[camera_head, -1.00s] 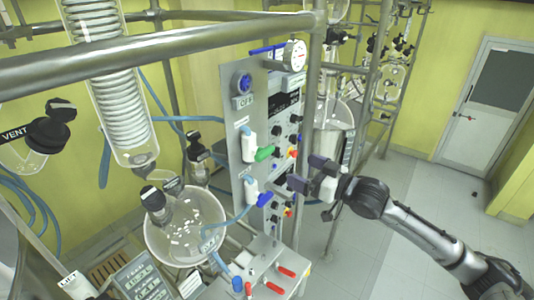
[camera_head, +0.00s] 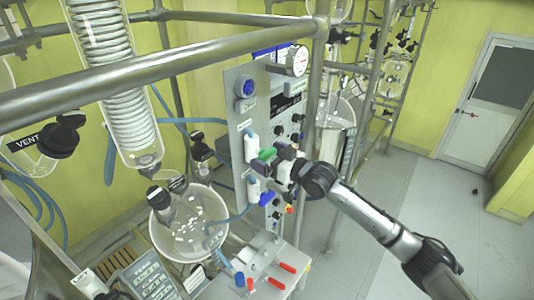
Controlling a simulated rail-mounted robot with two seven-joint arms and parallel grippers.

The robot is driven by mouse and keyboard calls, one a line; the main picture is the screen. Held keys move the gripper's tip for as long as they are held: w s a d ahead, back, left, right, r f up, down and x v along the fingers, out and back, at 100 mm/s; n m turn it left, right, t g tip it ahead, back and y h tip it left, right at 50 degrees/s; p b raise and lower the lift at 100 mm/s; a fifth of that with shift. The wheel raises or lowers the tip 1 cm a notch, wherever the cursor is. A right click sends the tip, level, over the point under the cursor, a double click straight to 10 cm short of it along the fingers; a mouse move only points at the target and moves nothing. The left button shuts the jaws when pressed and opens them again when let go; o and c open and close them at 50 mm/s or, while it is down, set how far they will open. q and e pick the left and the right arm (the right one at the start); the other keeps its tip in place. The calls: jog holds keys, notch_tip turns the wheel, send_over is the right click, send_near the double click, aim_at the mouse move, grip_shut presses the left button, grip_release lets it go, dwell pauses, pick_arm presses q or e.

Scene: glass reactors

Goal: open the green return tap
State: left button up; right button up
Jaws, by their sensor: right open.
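The green tap handle (camera_head: 267,154) sticks out to the right from a white valve body (camera_head: 251,148) on the grey panel (camera_head: 236,108). My right gripper (camera_head: 274,160) is open, with its dark fingers at the green handle's free end. It looks very close to the handle; I cannot tell whether it touches. The fingers partly overlap the panel's knobs. My left gripper is not in view.
A blue tap handle (camera_head: 266,199) sits just below on the same panel. Red handles (camera_head: 288,268) lie lower on a ledge. A steel frame post (camera_head: 308,110) stands close to my right arm. A glass vessel (camera_head: 188,228) is at the left.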

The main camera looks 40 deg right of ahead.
jog(key=shift+w+a, duration=0.1)
jog(key=shift+w, duration=0.25)
jog(key=shift+c, duration=0.4)
jog(key=c, duration=0.7)
